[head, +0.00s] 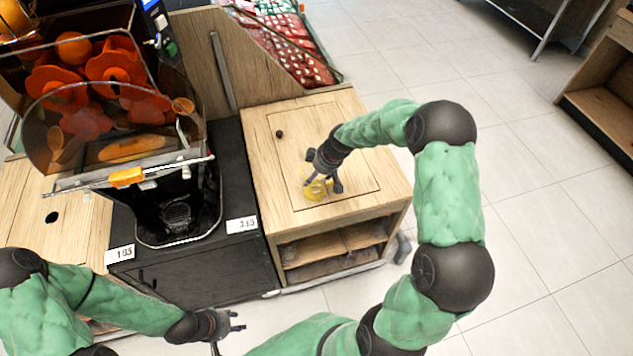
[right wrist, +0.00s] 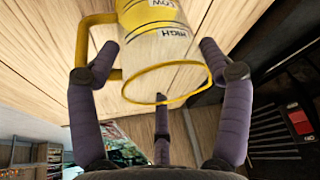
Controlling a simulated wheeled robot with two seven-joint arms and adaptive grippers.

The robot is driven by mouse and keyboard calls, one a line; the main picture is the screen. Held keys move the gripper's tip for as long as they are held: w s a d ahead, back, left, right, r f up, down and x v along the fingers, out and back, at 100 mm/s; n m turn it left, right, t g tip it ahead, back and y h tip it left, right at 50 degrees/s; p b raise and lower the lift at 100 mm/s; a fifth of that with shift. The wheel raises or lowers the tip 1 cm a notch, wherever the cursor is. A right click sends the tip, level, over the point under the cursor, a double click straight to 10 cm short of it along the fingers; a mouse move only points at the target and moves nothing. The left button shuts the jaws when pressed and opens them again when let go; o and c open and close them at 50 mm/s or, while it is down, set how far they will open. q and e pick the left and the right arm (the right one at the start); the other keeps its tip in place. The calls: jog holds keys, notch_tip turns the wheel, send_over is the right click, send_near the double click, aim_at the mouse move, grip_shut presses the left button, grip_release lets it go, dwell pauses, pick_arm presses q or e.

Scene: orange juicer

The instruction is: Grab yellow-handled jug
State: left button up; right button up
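The clear jug with yellow rim and handle (head: 317,189) stands on the wooden cabinet top, partly hidden by my right gripper (head: 324,172). In the right wrist view the jug (right wrist: 165,45) shows LOW and HIGH marks, its yellow rim facing the camera. My right gripper (right wrist: 158,65) is open, with its spread fingers on either side of the jug. The left-hand finger overlaps the yellow handle (right wrist: 84,38); I cannot tell whether any finger touches the jug. My left gripper (head: 238,322) is open and empty, low in the head view, away from the jug.
The orange juicer (head: 125,130) stands on a black cabinet left of the wooden cabinet (head: 270,185). A wooden panel (head: 195,60) and a slanted display of red packages (head: 285,45) are behind. Open tiled floor (head: 540,200) lies to the right.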

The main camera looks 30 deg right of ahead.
jog(key=c, duration=0.4)
